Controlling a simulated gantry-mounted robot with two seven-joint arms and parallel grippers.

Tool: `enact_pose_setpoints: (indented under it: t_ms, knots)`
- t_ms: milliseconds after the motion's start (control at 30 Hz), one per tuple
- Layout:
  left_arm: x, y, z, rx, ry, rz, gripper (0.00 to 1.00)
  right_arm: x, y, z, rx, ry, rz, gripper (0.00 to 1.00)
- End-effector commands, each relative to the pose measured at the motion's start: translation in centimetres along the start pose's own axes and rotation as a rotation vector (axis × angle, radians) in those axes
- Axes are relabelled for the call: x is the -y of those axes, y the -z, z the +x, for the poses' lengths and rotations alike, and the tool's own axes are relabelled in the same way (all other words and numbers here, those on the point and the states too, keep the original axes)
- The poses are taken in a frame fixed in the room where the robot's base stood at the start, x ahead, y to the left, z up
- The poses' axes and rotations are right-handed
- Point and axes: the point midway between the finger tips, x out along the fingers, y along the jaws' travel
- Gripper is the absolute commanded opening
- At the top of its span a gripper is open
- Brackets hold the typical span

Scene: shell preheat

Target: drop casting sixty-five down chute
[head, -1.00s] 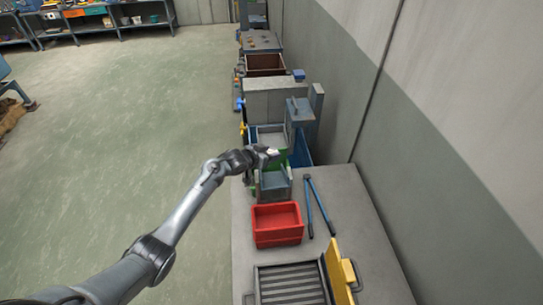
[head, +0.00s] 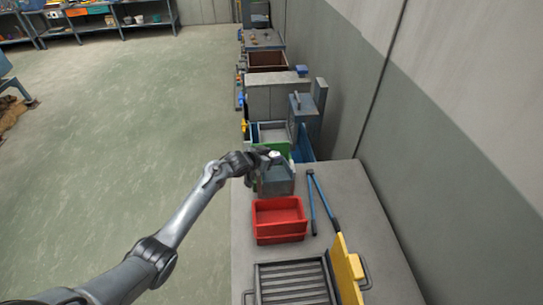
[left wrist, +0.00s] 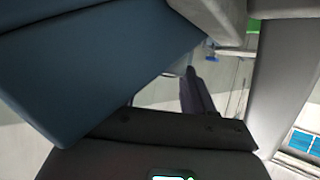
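A blue-grey chute-like box (head: 279,182) stands at the far end of the grey table, behind the red bin. A small pale spot shows at the gripper's tip, too small to identify. In the left wrist view a large blue-grey slab (left wrist: 110,60) fills the upper left, close to the camera. No casting can be made out for certain, and the fingertips are not clear enough to judge. My right gripper is not in view.
A red bin (head: 279,232) stands on the grey table (head: 362,205). Blue-handled tongs (head: 324,205) lie beside it on the right. A slatted tray (head: 292,286) with a raised yellow lid (head: 345,272) is nearest. A wall runs along the right; open floor lies left.

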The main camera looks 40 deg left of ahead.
Motion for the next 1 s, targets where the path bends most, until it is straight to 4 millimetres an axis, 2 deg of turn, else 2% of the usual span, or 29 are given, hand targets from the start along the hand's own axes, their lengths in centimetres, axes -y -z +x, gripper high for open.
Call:
enact_pose_setpoints:
  t_ms: [33, 167, 467, 633, 767, 1000]
  knots:
    - [0.0, 0.0, 0.0, -0.001, 0.0, 0.0, 0.61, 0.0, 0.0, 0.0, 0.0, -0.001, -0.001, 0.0]
    - [0.0, 0.0, 0.0, -0.001, 0.0, 0.0, 0.81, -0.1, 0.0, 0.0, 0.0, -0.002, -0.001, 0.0]
    - [0.0, -0.1, 0.0, 0.001, 0.0, 0.0, 0.81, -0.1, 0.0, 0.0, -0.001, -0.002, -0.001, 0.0]
    - [0.0, -0.1, -0.9, 0.0, 0.0, 0.001, 0.81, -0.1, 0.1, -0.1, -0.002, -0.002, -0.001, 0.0]
    - [0.0, 0.0, -2.3, 0.0, 0.0, 0.001, 0.81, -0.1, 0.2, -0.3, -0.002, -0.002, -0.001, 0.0]
    - [0.0, 0.0, -6.1, -0.001, 0.001, 0.003, 0.81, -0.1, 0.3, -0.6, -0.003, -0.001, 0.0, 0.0]
